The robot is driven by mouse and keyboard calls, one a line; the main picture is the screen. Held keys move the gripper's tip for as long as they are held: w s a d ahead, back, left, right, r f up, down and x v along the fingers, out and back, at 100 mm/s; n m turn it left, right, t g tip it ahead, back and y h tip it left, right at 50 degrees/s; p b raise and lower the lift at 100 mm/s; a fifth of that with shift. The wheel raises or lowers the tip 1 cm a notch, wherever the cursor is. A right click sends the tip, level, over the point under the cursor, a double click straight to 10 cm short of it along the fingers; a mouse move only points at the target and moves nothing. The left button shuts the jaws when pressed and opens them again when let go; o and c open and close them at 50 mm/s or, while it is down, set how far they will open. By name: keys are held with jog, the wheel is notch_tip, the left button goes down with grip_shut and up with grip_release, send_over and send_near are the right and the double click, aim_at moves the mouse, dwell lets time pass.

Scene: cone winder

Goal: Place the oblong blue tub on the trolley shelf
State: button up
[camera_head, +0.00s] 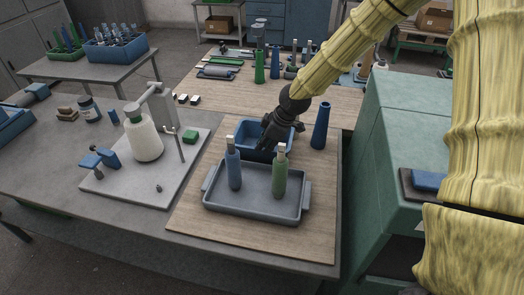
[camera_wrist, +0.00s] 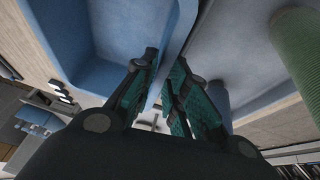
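The oblong blue tub (camera_head: 248,127) stands on the wooden board behind a grey-blue tray (camera_head: 250,203). My gripper (camera_head: 271,140) reaches down over the tub's right part and hides some of it. In the wrist view the tub (camera_wrist: 95,35) fills the upper left. Its wall passes between the two fingers of my gripper (camera_wrist: 164,65), whose teal pads close in on both sides of it. The gripper looks shut on this wall, with hardly any gap at the tips. I cannot tell for sure which piece of furniture is the trolley; a green-framed rack (camera_head: 420,43) stands at the back right.
A blue bottle-shaped cone (camera_head: 234,167) and a green one (camera_head: 280,172) stand in the grey-blue tray. A dark blue cone (camera_head: 320,126) stands right of the tub. A white spool (camera_head: 144,138) on a stand is left. A green cabinet (camera_head: 393,150) borders the table's right side.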

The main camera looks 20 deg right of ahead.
aim_at(260, 161)
jog(key=shift+o, duration=0.2)
jog(key=v, duration=0.7)
jog(key=shift+b, duration=0.3)
jog(key=d+f+m+y+b, duration=0.1)
jog(key=m, duration=1.1)
jog(key=d+f+m+t+y+b, duration=0.1)
jog(key=m, duration=1)
jog(key=s+d+f+m+t+y+b, duration=0.1)
jog(key=m+y, duration=0.1)
jog(key=m, duration=1)
jog(key=shift+f+m+b, duration=0.1)
jog(key=shift+m+b, duration=0.2)
jog(key=shift+b, duration=0.1)
jog(key=shift+b+x, duration=0.3)
jog(key=shift+x, duration=5.05)
jog(key=shift+c, duration=0.4)
grip_shut()
